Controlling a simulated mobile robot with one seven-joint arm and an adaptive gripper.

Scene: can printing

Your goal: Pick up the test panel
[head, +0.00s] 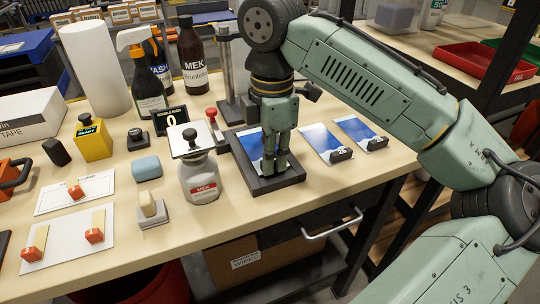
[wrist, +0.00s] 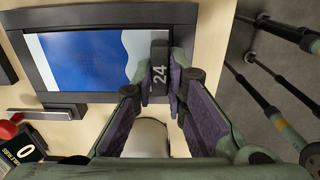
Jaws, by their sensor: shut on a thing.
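The test panel, a blue sheet with a white wavy edge, lies flat in a dark tray (head: 292,182) in the head view, partly hidden by my gripper (head: 276,165). In the wrist view the panel (wrist: 85,60) fills the dark frame of the tray (wrist: 60,99). A black clip block marked 24 (wrist: 159,74) sits at the panel's white end. My gripper (wrist: 160,88) has its fingers on both sides of this block and is shut on it. The panel looks level within the tray; I cannot tell whether it is lifted.
Two similar panels (head: 318,138) (head: 354,128) with black blocks lie right of the tray. A MEK plunger can (head: 199,180) stands close on its left, with a red-knobbed device (head: 212,117) behind. The table's front edge is near.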

